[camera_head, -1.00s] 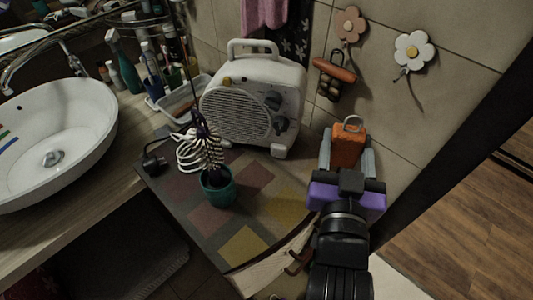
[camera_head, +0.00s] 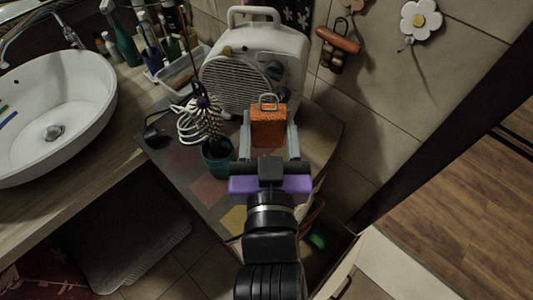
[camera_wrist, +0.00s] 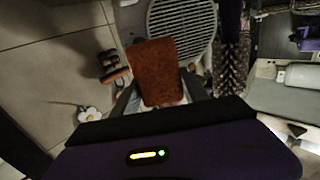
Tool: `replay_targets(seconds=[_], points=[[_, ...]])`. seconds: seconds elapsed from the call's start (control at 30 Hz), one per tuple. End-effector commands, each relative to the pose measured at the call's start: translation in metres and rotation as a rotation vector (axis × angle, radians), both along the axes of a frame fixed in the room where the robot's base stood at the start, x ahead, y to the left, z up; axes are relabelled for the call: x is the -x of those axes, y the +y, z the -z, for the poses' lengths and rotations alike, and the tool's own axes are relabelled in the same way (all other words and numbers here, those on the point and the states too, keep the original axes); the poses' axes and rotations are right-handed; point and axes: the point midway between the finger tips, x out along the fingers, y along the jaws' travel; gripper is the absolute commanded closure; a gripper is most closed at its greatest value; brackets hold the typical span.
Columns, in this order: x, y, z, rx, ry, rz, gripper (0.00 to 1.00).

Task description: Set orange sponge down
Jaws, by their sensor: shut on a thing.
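The orange sponge (camera_head: 268,128) is a block with a wire loop on top. My gripper (camera_head: 269,135) is shut on it, with one grey finger on each side. In the head view the sponge appears in front of the white heater's lower right part and over the patterned cabinet top (camera_head: 211,190). I cannot tell its exact height above the top. In the wrist view the sponge (camera_wrist: 155,72) shows between the fingers, with the heater grille behind it.
The white fan heater (camera_head: 236,75) stands at the back of the top. A white basin (camera_head: 52,120) is at left. The wall bears flower hooks (camera_head: 421,20).

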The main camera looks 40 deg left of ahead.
Motion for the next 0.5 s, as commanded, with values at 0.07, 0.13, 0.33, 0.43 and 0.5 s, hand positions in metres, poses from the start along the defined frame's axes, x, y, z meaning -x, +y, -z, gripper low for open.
replay_targets(seconds=[0.07, 0.13, 0.33, 0.43, 0.5], points=[[0.000, 0.000, 0.023, 0.004, 0.005, 0.000, 0.86], [0.000, 0.000, 0.037, 0.004, 0.003, 0.001, 0.86], [-0.001, 0.000, 0.059, 0.000, 0.000, 0.001, 0.86], [-0.001, 0.000, 0.066, 0.001, 0.001, 0.001, 0.86], [0.000, 0.000, 0.075, 0.002, 0.002, 0.001, 0.86]])
